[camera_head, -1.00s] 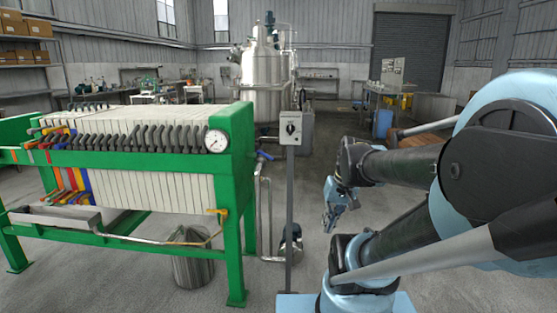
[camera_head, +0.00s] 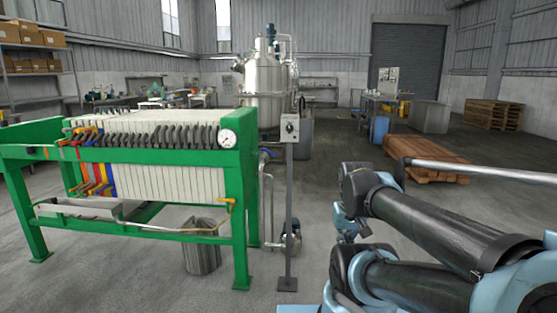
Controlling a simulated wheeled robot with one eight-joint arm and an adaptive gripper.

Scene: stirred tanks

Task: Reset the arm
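My arm lies folded at the lower right of the head view, with two dark links one above the other. My gripper (camera_head: 350,228) hangs at the left end of the upper link, small and pointing down. It is partly hidden behind the arm's joints, and its fingers are too small to tell open from shut. I see nothing held in it. It is to the right of the grey post with the control box (camera_head: 290,128) and apart from it.
A green filter press (camera_head: 150,160) fills the left side, with a metal bucket (camera_head: 202,247) beneath it. A steel tank (camera_head: 263,90) stands behind. Wooden planks (camera_head: 425,158) lie on the floor at right, with pallets (camera_head: 493,113) farther back. The floor between press and planks is mostly clear.

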